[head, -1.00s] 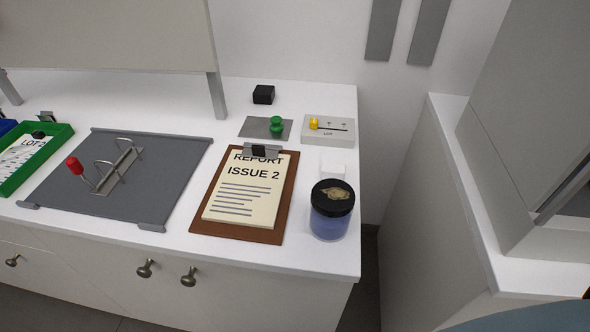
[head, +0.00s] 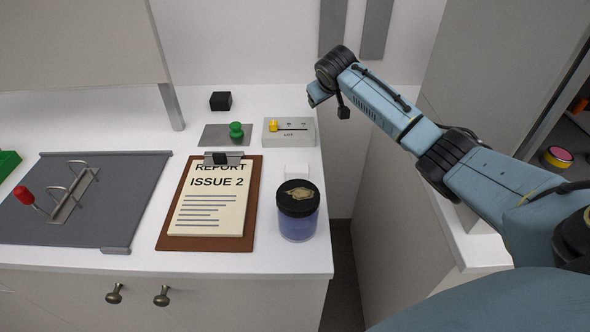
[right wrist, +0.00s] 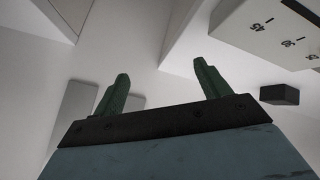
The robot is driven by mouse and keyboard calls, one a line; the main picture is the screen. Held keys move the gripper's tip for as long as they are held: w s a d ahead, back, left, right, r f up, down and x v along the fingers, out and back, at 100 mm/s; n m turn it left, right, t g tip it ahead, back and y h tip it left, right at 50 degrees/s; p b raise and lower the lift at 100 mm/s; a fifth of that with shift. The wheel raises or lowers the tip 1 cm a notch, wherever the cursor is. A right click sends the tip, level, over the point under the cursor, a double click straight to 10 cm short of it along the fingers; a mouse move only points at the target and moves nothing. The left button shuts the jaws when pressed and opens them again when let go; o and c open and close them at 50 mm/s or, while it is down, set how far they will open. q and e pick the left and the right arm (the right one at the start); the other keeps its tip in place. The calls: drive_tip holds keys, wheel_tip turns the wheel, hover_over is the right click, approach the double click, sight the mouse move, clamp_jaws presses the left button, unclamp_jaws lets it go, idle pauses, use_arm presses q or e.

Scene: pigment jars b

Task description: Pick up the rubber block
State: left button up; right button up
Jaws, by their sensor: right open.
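A small black block (head: 220,101), which looks like the rubber block, sits at the back of the white counter, left of the slider box. A small white block (head: 297,170) sits behind the jar, partly hidden by its lid; I cannot tell its material. My right arm reaches in from the right, with the right gripper (head: 318,95) in the air right of the slider box, apart from both blocks. In the right wrist view the right gripper (right wrist: 163,84) is open, with nothing between its two green fingers. A dark block (right wrist: 280,95) shows right of them. My left gripper is out of view.
A blue jar with black lid (head: 298,212) stands near the counter's front right corner, beside a clipboard (head: 167,236). A slider box (head: 290,138) and a grey plate with green knob (head: 235,131) lie behind. A grey board (head: 70,230) lies left. A gap separates the right-hand counter.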

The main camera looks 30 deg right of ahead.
drive_tip(key=s+a+r+m+g+y+p, duration=0.1)
drive_tip(key=s+a+r+m+y, duration=0.15)
drive_tip(key=a, duration=0.35)
drive_tip(key=s+a+r+m+g+y+p, duration=0.1)
drive_tip(key=s+a+r+g, duration=0.1)
drive_tip(key=a+r, duration=0.3)
drive_tip(key=m+g+y, duration=0.1)
drive_tip(key=m+g, duration=0.2)
drive_tip(key=g, duration=0.1)
hover_over(297, 168)
wheel_tip(297, 168, down, 7)
drive_tip(key=shift+s+d+r, duration=0.1)
drive_tip(key=shift+s+r, duration=0.05)
drive_tip(key=shift+r, duration=0.05)
drive_tip(key=shift+w+f+b, duration=0.2)
drive_tip(key=shift+f+b, duration=0.35)
drive_tip(key=shift+f, duration=2.45)
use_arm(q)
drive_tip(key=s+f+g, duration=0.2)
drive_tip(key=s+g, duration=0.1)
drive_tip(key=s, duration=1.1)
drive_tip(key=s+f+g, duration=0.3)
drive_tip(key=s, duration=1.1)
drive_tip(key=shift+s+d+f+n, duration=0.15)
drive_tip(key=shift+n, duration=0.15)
use_arm(e)
drive_tip(key=c, duration=1)
